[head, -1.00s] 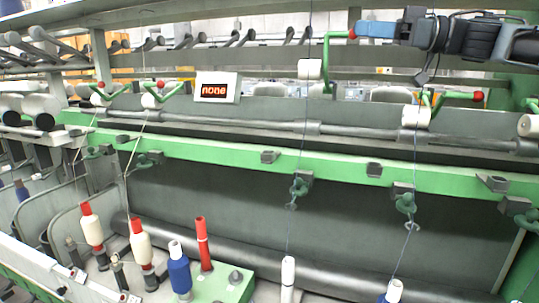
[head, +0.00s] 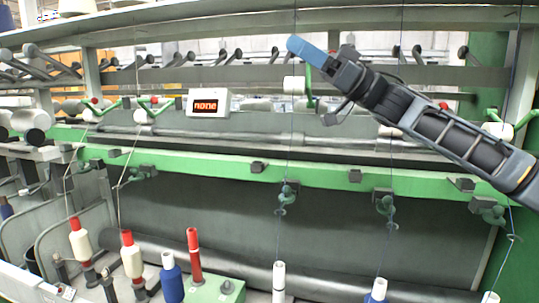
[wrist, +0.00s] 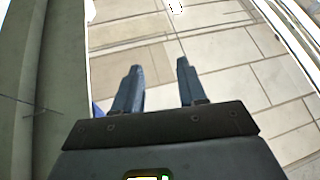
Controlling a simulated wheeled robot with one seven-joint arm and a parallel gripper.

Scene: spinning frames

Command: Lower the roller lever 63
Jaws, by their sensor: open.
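A green roller lever (head: 309,98) stands upright beside a white roller (head: 294,84) at the middle of the machine. Its upper end and red knob are hidden behind my gripper. My gripper (head: 294,43) is in front of and above this lever, its blue fingers pointing up and left. In the wrist view, my two fingers (wrist: 158,84) are spread apart with nothing between them. I cannot tell whether they touch the lever. No number 63 is readable on any lever.
Two other green levers with red knobs (head: 154,100) lie low on the left. Another red knob (head: 443,105) shows behind my arm at right. A small display (head: 208,102) reads "none". A grey rail (head: 200,25) crosses above, and several bobbins (head: 131,254) stand below.

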